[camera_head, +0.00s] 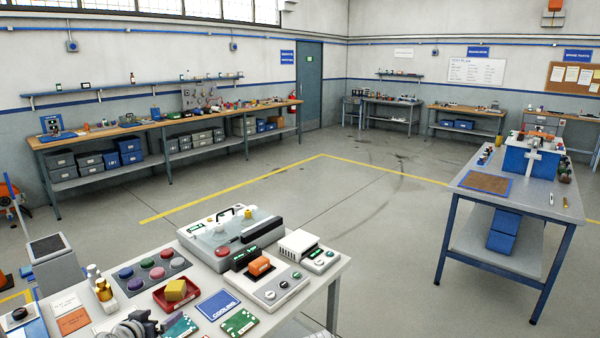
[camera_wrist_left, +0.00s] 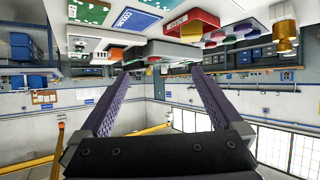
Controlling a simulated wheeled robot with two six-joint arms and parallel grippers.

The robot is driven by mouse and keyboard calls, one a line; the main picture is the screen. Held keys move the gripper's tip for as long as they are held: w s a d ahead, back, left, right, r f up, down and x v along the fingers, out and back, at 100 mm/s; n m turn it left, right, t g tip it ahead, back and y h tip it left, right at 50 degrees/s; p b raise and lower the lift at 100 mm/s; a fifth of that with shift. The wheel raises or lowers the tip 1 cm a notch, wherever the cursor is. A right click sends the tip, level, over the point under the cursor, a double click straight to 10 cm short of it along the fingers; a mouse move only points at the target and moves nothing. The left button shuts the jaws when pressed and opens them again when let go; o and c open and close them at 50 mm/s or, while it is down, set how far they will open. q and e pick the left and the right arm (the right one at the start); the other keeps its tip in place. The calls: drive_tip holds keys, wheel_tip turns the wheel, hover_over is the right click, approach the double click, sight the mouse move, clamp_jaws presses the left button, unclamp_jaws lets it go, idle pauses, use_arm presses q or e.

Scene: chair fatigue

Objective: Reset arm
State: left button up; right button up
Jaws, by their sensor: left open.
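My left arm and gripper (camera_head: 140,326) show at the bottom left of the head view, by the front edge of the near workbench (camera_head: 325,277). In the left wrist view, which is upside down, the two purple-grey fingers of my left gripper (camera_wrist_left: 160,72) stand wide apart with nothing between them. On the bench are a red tray (camera_head: 164,304) with a yellow block (camera_head: 175,290), a blue card (camera_head: 218,305), and green boards (camera_head: 239,322). The tray (camera_wrist_left: 190,22) and blue card (camera_wrist_left: 136,20) also show in the left wrist view. My right gripper is in neither view.
The bench also bears a white device with an orange block (camera_head: 260,266), a board of coloured discs (camera_head: 152,271), and gold-and-white bottles (camera_head: 103,288). A blue-legged table (camera_head: 545,200) stands at right. Open floor lies between it and the bench.

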use_arm(q)
drive_tip(key=s+d+f+m+g+h+b, duration=0.1)
drive_tip(key=s+d+f+g, duration=0.25)
drive_tip(key=d, duration=0.55)
drive_tip(key=s+d+f+m+g, duration=0.1)
drive_tip(key=s+d+f+g, duration=0.15)
drive_tip(key=d+f, duration=0.4)
drive_tip(key=s+d+f+m+g+h+b, duration=0.1)
drive_tip(key=s+d+f+m+g, duration=0.15)
drive_tip(key=d, duration=0.85)
drive_tip(key=s+d+f+g+y, duration=0.2)
drive_tip(key=s+d+g+y, duration=0.2)
drive_tip(key=s, duration=0.4)
drive_tip(key=shift+s+n+b, duration=0.35)
drive_tip(key=shift+n, duration=0.1)
